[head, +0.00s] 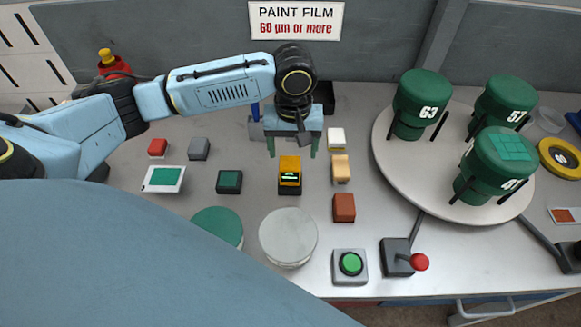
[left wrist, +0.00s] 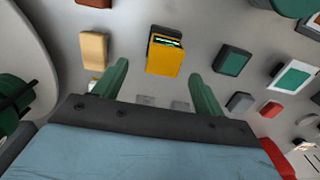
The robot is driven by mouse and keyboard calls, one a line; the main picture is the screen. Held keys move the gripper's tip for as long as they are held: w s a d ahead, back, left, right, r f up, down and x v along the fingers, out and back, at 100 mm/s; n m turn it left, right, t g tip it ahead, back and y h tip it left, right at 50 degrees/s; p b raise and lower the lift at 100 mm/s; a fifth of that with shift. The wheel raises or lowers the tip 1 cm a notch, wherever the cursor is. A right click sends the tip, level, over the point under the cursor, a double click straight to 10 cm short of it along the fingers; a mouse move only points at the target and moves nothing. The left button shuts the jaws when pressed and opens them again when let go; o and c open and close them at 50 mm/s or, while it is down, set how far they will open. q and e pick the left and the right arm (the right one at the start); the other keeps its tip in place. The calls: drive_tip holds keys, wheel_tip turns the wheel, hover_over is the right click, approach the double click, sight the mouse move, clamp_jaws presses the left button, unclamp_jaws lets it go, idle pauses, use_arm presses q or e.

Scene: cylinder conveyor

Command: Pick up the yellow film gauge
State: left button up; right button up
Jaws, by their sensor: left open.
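The yellow film gauge (head: 289,174) stands on the grey table near the middle in the head view, with a dark front and a lit green display. My left gripper (head: 293,152) is just behind it, fingers pointing down, open and empty. In the left wrist view the yellow gauge (left wrist: 165,53) lies beyond and between the two green fingertips (left wrist: 157,82), apart from them. My right gripper does not show.
A tan block (head: 340,169) stands right of the gauge and a dark green-topped block (head: 229,182) left. A brown block (head: 344,208) and white round lid (head: 288,236) are in front. The turntable (head: 388,160) at right carries several green cylinders.

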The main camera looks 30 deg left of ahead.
sight(290, 161)
use_arm(q)
drive_tip(key=shift+a+f, duration=0.2)
drive_tip(key=shift+f, duration=1)
drive_tip(key=f, duration=0.3)
drive_tip(key=shift+a+f+b, duration=0.1)
drive_tip(key=shift+a+b, duration=0.1)
drive_tip(key=shift+b, duration=0.15)
drive_tip(key=shift+f, duration=0.15)
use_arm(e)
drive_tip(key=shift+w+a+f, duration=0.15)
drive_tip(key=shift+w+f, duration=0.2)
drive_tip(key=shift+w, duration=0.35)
use_arm(q)
drive_tip(key=shift+c, duration=0.8)
drive_tip(key=c, duration=1)
